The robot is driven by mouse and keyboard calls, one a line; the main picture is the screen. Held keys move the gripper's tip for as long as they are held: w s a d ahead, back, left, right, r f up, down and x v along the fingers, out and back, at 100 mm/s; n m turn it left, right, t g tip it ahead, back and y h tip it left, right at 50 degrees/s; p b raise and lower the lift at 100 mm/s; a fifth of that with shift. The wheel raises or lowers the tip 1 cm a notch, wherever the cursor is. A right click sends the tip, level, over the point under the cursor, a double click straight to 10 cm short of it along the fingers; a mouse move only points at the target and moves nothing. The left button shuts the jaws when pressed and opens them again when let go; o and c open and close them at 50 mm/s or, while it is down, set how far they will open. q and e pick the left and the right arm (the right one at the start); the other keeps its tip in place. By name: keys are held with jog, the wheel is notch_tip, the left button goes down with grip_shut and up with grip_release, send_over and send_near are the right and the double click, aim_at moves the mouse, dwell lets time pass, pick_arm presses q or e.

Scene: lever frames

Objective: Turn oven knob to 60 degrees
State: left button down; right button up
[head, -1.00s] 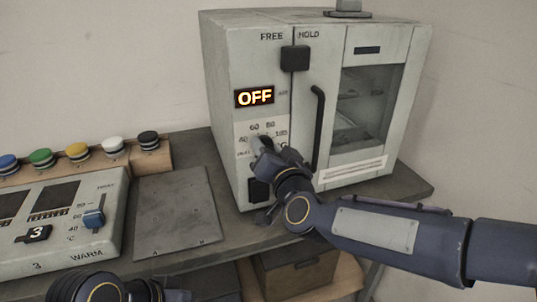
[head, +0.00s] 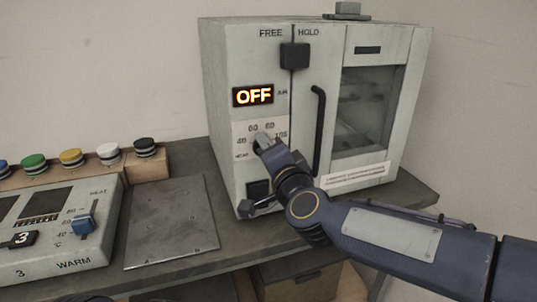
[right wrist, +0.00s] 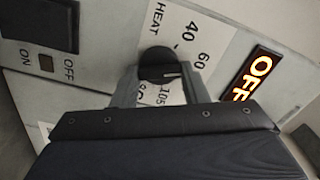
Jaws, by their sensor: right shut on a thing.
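The oven (head: 225,70) is a pale box on the bench, with a lit OFF display (head: 253,95), which also shows in the right wrist view (right wrist: 255,80). Below it is a dial plate (head: 243,131) labelled HEAT, with 40, 60, 80 and 105. The round black knob (right wrist: 158,62) sits on this plate in the right wrist view, a pale mark at its lower right edge; where it points is unclear. My right gripper (right wrist: 160,75) is shut on the knob, a finger on each side. In the head view the gripper (head: 263,143) largely hides the knob. My left gripper is not clearly visible.
A black switch (head: 258,189) marked ON and OFF is below the dial. A black slider (head: 295,57) sits between FREE and HOLD, and a door handle (head: 318,130) is to the right. A metal plate (head: 172,225), a WARM panel (head: 62,240) and coloured buttons are left.

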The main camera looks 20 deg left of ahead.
dwell(0.4)
jog(key=o, duration=1)
jog(key=v, duration=0.7)
jog(key=shift+s+d, duration=0.25)
jog(key=shift+s, duration=0.1)
